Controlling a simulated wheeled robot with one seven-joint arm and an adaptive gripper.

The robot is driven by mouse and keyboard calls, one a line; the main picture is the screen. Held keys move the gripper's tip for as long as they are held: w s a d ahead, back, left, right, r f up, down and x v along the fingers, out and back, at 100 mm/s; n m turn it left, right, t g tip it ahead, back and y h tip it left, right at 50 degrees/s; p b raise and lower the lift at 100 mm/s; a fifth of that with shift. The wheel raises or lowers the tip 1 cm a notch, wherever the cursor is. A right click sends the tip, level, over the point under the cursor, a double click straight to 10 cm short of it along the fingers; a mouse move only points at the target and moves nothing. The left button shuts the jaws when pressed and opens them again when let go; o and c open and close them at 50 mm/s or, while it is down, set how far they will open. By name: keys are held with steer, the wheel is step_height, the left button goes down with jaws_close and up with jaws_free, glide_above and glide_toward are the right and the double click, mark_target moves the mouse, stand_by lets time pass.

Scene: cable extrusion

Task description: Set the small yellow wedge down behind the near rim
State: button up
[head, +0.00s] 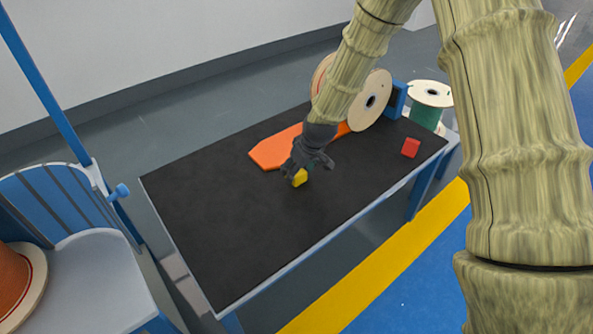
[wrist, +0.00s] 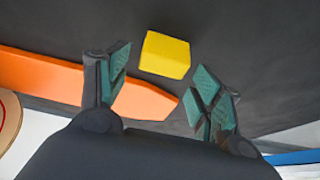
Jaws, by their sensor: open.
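The small yellow wedge (head: 300,178) is at my gripper's fingertips, over the middle of the black tabletop (head: 225,225). My gripper (head: 306,169) is open and points down. In the wrist view the wedge (wrist: 165,54) shows between and slightly beyond the spread teal finger pads of my gripper (wrist: 162,68), with a visible gap on both sides. It appears to rest on the black surface. The near rim (head: 322,245) is the table's pale front edge, some way in front of the wedge.
An orange paddle-shaped board (head: 272,150) lies just behind my gripper. A red block (head: 411,147) sits to the right. A large cable reel (head: 372,97) and a green spool (head: 426,116) stand at the back right. The tabletop's left and front are clear.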

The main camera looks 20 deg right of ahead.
steer(key=p+v, duration=0.1)
steer(key=v, duration=0.8)
steer(key=shift+s+r+p, duration=0.15)
steer(key=shift+r+p, duration=0.25)
steer(key=shift+o, duration=0.4)
steer(key=shift+s+r, duration=0.1)
steer(key=shift+r, duration=0.05)
steer(key=shift+s+f+b, duration=0.2)
steer(key=shift+f+b, duration=0.1)
steer(key=shift+b, duration=0.1)
steer(key=b+x, duration=0.2)
steer(key=x, duration=0.3)
steer(key=b+x, duration=0.2)
steer(key=x, duration=0.4)
steer(key=shift+w+d+r, duration=0.1)
steer(key=shift+w+r, duration=0.05)
steer(key=shift+w, duration=0.05)
